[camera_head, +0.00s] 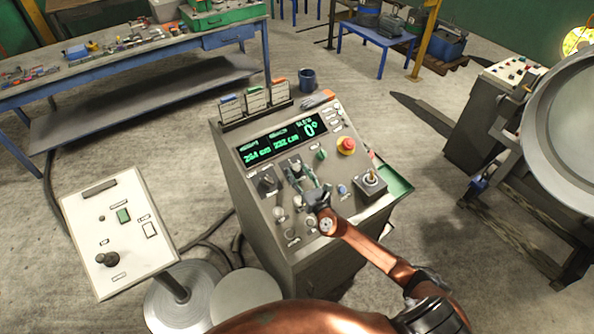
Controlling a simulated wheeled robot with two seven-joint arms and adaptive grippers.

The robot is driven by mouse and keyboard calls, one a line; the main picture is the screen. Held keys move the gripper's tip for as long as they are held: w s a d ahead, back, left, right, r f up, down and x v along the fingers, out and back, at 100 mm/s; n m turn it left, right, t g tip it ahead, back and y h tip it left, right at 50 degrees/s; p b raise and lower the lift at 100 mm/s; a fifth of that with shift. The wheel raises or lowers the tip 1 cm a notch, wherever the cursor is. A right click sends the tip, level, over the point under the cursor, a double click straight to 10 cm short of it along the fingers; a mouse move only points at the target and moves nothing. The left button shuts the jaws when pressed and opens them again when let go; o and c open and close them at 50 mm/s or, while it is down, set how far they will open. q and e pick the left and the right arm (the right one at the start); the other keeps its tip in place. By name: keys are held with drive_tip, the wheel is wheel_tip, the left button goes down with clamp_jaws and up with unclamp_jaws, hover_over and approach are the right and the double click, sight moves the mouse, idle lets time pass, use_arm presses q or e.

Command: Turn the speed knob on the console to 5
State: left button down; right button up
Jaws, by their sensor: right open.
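The grey console (300,260) stands in the middle of the view with a sloped control panel. Its dark display (281,144) shows green digits. A black knob (268,183) sits at the panel's left side, and the small labels are too blurred to read, so I cannot tell which knob is the speed knob. My right gripper (299,178) is open over the middle of the panel, to the right of the black knob. It hides part of the panel beneath it, and I cannot tell whether it touches a control. My left gripper is out of view.
A red emergency button (346,145) and a joystick box (371,182) sit on the panel's right side. A pale pedestal panel (118,232) stands at left. A blue workbench (150,58) is behind. A large round machine (562,125) stands at right.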

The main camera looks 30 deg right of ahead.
drive_tip(key=s, duration=1)
drive_tip(key=shift+s, duration=0.25)
